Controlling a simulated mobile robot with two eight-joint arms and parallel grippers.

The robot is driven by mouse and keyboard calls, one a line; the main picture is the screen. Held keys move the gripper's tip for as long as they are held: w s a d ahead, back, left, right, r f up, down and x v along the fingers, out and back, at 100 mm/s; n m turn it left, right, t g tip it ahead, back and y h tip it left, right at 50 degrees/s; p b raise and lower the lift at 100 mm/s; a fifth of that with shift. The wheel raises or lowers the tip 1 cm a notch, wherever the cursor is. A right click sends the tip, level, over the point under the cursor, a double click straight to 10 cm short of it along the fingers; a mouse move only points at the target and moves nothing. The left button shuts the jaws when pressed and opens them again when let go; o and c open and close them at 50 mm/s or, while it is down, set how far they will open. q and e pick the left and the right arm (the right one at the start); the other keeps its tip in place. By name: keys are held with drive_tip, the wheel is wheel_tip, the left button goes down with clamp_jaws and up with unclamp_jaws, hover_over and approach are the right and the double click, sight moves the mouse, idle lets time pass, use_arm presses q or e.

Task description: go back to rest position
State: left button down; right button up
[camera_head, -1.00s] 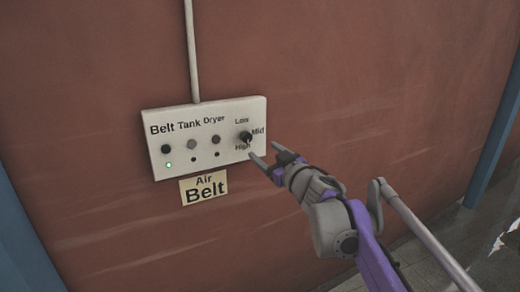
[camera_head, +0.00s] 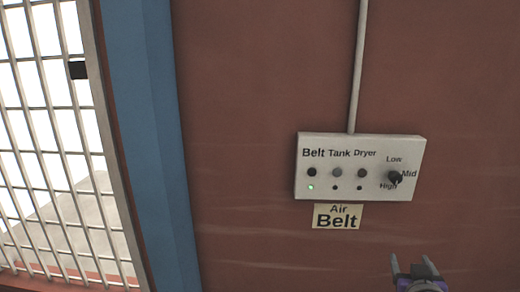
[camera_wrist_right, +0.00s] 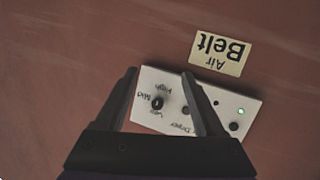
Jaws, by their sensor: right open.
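My right gripper (camera_head: 411,266) shows at the bottom right of the head view, below the control panel (camera_head: 325,187) and apart from it. Its two fingers are spread, with nothing between them. In the right wrist view the open fingers (camera_wrist_right: 160,95) frame part of the panel (camera_wrist_right: 222,98), which appears upside down, with the dark knob (camera_wrist_right: 157,103) seen between them. In the head view the knob (camera_head: 394,178) sits among the labels Low, Mid and High. A green light (camera_head: 311,188) is lit under the Belt button. My left gripper is not in view.
The panel is on a reddish-brown wall (camera_head: 240,120), with a pipe (camera_head: 358,65) running up from it. An "Air Belt" label (camera_head: 338,216) is below. A blue post (camera_head: 150,140) and a barred opening (camera_head: 60,150) are on the left.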

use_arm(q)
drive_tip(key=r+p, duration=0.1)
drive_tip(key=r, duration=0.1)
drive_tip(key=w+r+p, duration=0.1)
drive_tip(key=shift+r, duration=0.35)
use_arm(e)
drive_tip(key=s+a+f+n+g+y, duration=0.1)
drive_tip(key=s+a+f+g+y, duration=0.2)
drive_tip(key=s+a+f, duration=0.5)
drive_tip(key=s+a+f+n+g+y, duration=0.1)
drive_tip(key=s+a+f+g+y, duration=0.1)
drive_tip(key=s+a+f+g, duration=0.3)
drive_tip(key=s+a+f, duration=0.3)
drive_tip(key=s+f, duration=0.3)
drive_tip(key=f, duration=0.2)
drive_tip(key=shift+a+n+y, duration=0.15)
drive_tip(key=shift+n+y, duration=0.15)
drive_tip(key=shift+y, duration=0.1)
drive_tip(key=shift+s, duration=0.1)
